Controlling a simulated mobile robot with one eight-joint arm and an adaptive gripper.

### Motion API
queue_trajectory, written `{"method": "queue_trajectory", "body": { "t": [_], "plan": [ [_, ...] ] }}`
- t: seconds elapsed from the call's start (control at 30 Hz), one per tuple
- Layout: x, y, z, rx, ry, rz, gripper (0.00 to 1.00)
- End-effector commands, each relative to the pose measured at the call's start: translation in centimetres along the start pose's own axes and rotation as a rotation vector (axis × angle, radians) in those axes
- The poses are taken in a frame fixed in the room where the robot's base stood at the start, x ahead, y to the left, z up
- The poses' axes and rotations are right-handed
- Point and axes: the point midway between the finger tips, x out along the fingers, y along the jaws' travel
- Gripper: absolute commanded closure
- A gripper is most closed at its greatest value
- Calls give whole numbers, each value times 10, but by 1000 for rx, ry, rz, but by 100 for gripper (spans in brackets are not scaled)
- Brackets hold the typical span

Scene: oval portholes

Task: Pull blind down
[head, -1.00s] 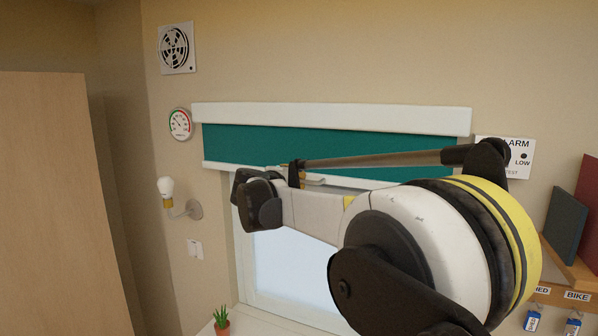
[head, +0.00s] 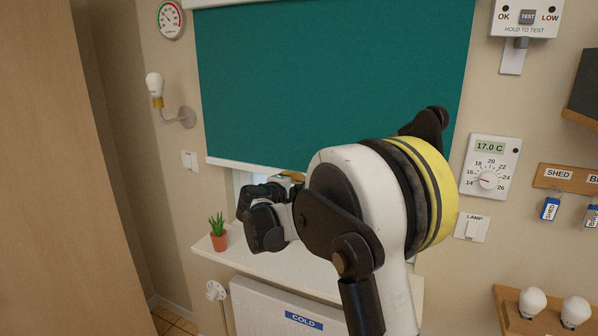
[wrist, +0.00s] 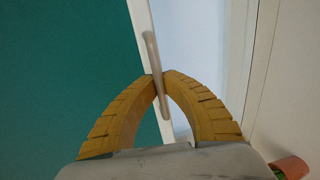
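The teal blind (head: 330,80) hangs far down over the window, its white bottom bar (head: 255,167) a little above the windowsill. The blind also fills the left of the wrist view (wrist: 60,70), with its white bar (wrist: 141,35) beside it. A pale pull handle (wrist: 151,50) stands out from the bar. My gripper (wrist: 159,86) has its yellow fingers brought together around the handle, the tips meeting on it. In the head view my arm hides the fingertips and the handle.
The white windowsill (head: 290,264) lies just below my gripper, with a potted cactus (head: 219,236) at its left end. A radiator (head: 270,310) is underneath. A thermostat (head: 490,168) and lamp switch (head: 472,226) are on the right wall.

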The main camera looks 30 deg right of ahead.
Motion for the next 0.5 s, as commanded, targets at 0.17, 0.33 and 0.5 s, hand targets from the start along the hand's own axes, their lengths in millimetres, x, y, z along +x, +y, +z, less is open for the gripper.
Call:
{"method": "queue_trajectory", "body": {
  "t": [0.17,0.33,0.5],
  "plan": [
    [16,-75,0,1,0,-1,100],
    [27,-130,-1,1,0,-1,100],
    [37,-175,-1,1,0,-1,100]
  ]
}}
